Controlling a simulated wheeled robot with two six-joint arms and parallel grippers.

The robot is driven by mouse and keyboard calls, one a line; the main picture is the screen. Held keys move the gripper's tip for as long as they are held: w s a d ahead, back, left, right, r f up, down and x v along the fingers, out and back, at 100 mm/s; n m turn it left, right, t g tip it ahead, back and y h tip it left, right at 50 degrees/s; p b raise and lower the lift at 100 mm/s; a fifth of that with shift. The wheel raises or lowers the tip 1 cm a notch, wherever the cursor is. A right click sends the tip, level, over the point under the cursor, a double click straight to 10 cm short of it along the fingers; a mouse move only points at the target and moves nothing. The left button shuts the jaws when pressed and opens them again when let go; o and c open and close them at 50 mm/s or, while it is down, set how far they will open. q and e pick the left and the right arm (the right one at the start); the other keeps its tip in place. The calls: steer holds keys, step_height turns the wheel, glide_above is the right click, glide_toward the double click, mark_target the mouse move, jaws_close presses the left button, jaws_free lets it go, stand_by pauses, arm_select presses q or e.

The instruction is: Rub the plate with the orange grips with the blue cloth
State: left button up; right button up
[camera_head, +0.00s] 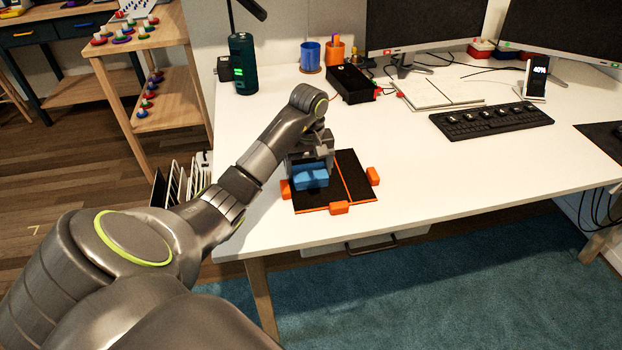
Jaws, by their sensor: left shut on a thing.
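The black plate (355,172) with orange grips lies flat on the white desk near its front left corner. Orange grips show at its left, right and front edges, and an orange line runs across it. My left gripper (311,168) points down over the left part of the plate. It is shut on the blue cloth (311,178), a folded block that appears to rest on the plate. The gripper and cloth hide part of the plate's left and back. My right gripper is not in view.
The white desk (420,185) is clear right of the plate. Behind stand a black box (352,84), a notebook (440,94), a keyboard (490,121), a blue cup (310,57) and monitors. The desk's front edge is close to the plate.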

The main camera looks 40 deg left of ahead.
mark_target(314, 195)
arm_select(q)
steer(key=shift+w+a, duration=0.35)
steer(key=shift+a, duration=0.05)
steer(key=w+a+b, duration=0.1)
steer(key=a+b, duration=0.1)
steer(key=b, duration=0.1)
steer(key=shift+w+f, duration=0.15)
steer(key=shift+w, duration=0.2)
steer(key=shift+w+a, duration=0.2)
steer(key=shift+a, duration=0.05)
steer(key=shift+s+d+r+p, duration=0.35)
steer(key=shift+s+d+p, duration=0.35)
steer(key=shift+p, duration=0.2)
steer(key=shift+s+d+f+p, duration=0.15)
steer(key=shift+s+d+p, duration=0.35)
steer(key=shift+d, duration=0.1)
steer(key=shift+s+d+p, duration=0.7)
steer(key=shift+d+p, duration=0.2)
steer(key=shift+p, duration=0.1)
steer(key=shift+s+d+f+p, duration=0.1)
steer(key=shift+s+d+p, duration=0.2)
steer(key=shift+s+d, duration=0.15)
steer(key=shift+s+d+p, duration=0.8)
steer(key=shift+d+p, duration=0.15)
steer(key=shift+p, duration=0.2)
steer(key=shift+s+d, duration=0.15)
steer(key=shift+d, duration=0.05)
step_height(314, 195, up, 6)
steer(key=p, duration=0.6)
